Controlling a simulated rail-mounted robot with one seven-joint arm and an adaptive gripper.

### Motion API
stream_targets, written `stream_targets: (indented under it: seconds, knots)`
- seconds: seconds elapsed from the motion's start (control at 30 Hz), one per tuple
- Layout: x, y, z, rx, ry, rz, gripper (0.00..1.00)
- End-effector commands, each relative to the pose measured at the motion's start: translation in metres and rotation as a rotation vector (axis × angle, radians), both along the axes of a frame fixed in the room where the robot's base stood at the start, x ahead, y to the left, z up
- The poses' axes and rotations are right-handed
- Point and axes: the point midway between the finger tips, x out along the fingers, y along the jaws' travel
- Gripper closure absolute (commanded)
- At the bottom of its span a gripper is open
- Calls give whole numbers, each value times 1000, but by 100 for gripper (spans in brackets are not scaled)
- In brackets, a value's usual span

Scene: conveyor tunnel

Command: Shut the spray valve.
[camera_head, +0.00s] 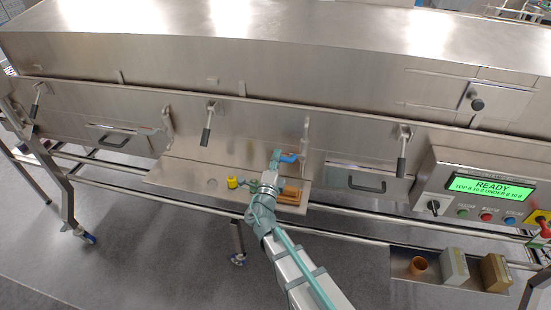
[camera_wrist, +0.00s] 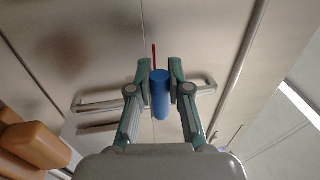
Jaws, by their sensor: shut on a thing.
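The blue valve handle (camera_head: 289,158) shows in the head view just right of my gripper's tip, in front of the steel tunnel wall and above the shelf. My gripper (camera_head: 278,157) reaches up to it from below. In the wrist view the handle (camera_wrist: 160,98) stands as a blue cylinder between the two fingers of my gripper (camera_wrist: 159,75), which are shut on it. A thin red strip (camera_wrist: 154,56) shows just beyond it. The valve body is mostly hidden behind the handle and fingers.
The steel shelf (camera_head: 185,174) carries a yellow item (camera_head: 232,182) and brown blocks (camera_head: 291,196) close to my wrist. A tray (camera_head: 400,262) holds a cup and boxes.

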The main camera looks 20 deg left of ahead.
Motion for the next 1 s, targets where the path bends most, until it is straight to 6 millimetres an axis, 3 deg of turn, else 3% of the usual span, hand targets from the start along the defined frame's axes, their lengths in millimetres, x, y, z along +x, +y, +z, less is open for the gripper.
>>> stream_targets:
  seconds: [0.07,0.1,0.23,0.67,1.0]
  knots:
    - [0,0,-2,-2,3,2,100]
    - [-1,0,-2,-2,3,2,76]
    - [0,0,-1,-1,3,1,56]
    - [-8,-2,-2,1,1,1,56]
    - [-65,-11,-13,-1,2,3,56]
